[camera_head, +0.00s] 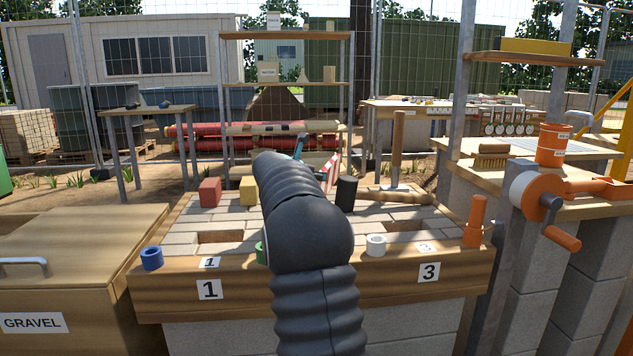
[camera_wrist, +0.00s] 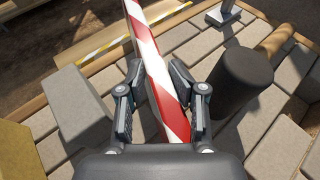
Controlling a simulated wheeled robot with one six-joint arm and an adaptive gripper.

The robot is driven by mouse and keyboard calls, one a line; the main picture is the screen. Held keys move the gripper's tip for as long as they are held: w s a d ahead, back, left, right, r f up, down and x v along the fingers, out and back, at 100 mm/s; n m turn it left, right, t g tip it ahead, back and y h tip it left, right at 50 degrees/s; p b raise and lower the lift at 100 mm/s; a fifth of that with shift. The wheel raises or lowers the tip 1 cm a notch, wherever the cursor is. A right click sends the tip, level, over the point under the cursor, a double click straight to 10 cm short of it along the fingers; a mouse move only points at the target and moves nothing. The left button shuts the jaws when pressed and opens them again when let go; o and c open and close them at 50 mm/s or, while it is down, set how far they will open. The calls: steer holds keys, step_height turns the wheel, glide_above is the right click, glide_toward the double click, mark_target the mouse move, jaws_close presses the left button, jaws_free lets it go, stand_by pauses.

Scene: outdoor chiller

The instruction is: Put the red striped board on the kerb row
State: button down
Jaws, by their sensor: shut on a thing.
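The red and white striped board (camera_wrist: 158,70) is between the two fingers of my gripper (camera_wrist: 162,108) in the wrist view. My gripper is shut on it, and the board reaches away past the fingertips toward the far edge of the paving. A small part of the board (camera_head: 331,168) shows in the head view beside my arm, which hides most of the gripper. A long grey block (camera_wrist: 82,108) stands left of the gripper, apart from it. I cannot tell which blocks make the kerb row. Whether the board touches the paving is unclear.
A black cylinder (camera_wrist: 240,82) stands close right of the gripper; it also shows in the head view (camera_head: 346,194). A red block (camera_head: 210,192) and a yellow block (camera_head: 248,190) stand left of my arm. A yellow-black strip (camera_wrist: 105,46) crosses behind. Blue (camera_head: 151,258) and white (camera_head: 376,245) rings sit in front.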

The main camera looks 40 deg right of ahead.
steer(key=shift+f, duration=0.1)
steer(key=c, duration=0.7)
jaws_free()
